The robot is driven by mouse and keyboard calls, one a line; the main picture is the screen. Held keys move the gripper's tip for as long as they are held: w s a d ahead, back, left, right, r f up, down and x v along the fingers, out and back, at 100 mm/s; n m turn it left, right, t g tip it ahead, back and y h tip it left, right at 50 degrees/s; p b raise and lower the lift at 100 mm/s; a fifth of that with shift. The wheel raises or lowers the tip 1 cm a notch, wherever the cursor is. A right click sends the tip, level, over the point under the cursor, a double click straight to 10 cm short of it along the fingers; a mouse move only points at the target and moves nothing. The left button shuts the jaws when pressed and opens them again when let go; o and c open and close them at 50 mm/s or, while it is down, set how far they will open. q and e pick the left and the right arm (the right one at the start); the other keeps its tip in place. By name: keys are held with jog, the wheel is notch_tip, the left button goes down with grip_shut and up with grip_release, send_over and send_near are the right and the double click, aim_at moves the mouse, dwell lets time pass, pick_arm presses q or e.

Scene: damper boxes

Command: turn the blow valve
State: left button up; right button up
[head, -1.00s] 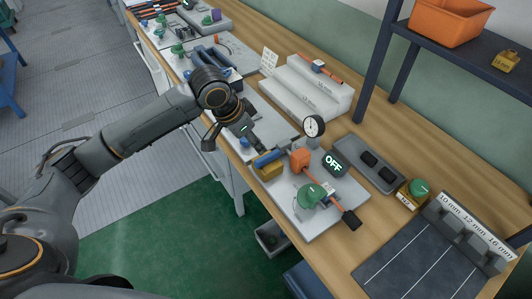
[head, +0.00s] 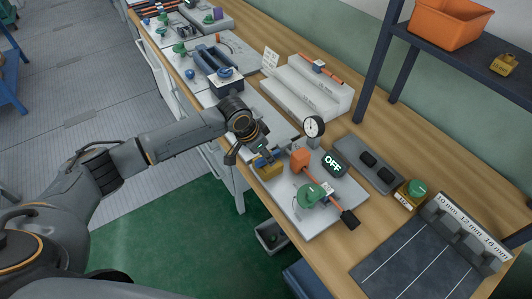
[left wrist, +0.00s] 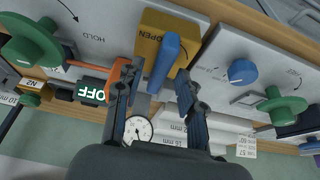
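A yellow valve block (head: 268,172) marked OPEN sits at the bench's front edge, with a blue lever handle (left wrist: 164,62) on it. The yellow block (left wrist: 180,22) also shows at the top of the left wrist view. My left gripper (head: 268,156) is at the blue handle in the head view and partly hides it. In the left wrist view, my left gripper (left wrist: 156,88) is open, with one finger on each side of the handle. Gaps show between fingers and handle; contact cannot be told. My right gripper is not in view.
Beside the yellow block are an orange block (head: 300,159), a dial gauge (head: 314,126), a display reading OFF (head: 333,163) and a green knob (head: 311,195). A stepped grey block (head: 305,90) stands behind. A blue knob (left wrist: 242,71) lies to the right in the wrist view.

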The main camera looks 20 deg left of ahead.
pick_arm(q)
jog(key=shift+w+d+f, duration=0.1)
jog(key=shift+w+f, duration=0.05)
jog(key=shift+f, duration=0.25)
jog(key=shift+c, duration=0.4)
grip_shut()
